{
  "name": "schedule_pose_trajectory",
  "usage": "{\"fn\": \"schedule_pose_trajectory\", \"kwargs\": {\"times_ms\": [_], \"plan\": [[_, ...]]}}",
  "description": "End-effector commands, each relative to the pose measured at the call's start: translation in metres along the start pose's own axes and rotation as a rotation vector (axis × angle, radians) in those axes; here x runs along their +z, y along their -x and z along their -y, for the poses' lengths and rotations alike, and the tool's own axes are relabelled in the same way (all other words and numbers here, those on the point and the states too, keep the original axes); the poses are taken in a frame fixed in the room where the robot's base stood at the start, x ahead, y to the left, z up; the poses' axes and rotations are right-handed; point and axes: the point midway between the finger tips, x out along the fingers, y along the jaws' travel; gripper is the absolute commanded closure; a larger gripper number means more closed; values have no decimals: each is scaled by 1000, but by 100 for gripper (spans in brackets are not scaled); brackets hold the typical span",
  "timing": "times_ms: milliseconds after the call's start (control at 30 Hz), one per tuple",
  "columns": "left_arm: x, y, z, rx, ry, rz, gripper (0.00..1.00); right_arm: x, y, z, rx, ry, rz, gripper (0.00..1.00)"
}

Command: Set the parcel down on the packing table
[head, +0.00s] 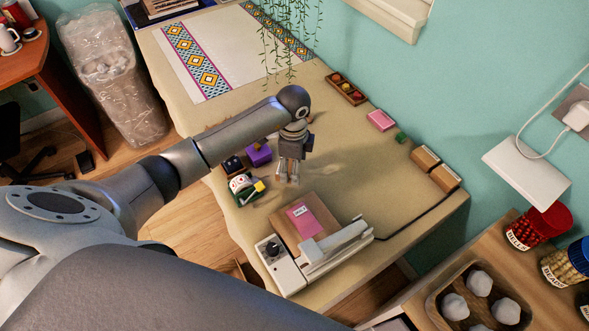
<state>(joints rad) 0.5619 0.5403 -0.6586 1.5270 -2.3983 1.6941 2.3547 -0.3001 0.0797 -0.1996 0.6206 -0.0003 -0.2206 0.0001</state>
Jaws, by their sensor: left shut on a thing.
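The parcel (283,220), a flat brown package with a pink label on top, shows at the near part of the tan-covered packing table (390,165), beside a white sealer-like device (335,247). My left gripper (289,180) comes in from the left and points down, with its fingertips at the parcel's far edge. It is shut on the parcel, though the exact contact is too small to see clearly. I cannot tell whether the parcel touches the table. My right gripper is not in view.
A purple block (258,154) and a small green-and-white item (243,185) lie left of the gripper. Brown boxes (436,168), a pink block (381,120) and a compartment tray (346,88) line the wall side. A patterned cloth (235,45) covers the far end. The table's middle right is clear.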

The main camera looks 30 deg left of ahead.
Motion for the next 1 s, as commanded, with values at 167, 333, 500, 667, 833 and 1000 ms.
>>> {"fn": "schedule_pose_trajectory", "kwargs": {"times_ms": [167,333,500,667,833,1000], "plan": [[-1,-7,6,0,1,1,59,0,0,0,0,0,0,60],[-1,-27,8,5,1,3,59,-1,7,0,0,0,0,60],[-1,-40,9,0,-1,1,59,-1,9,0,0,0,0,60],[-1,-41,9,-1,-1,1,59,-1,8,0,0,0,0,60],[-1,-44,9,-1,-1,1,59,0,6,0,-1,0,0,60],[-1,-44,9,0,-1,1,16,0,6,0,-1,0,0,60]]}}
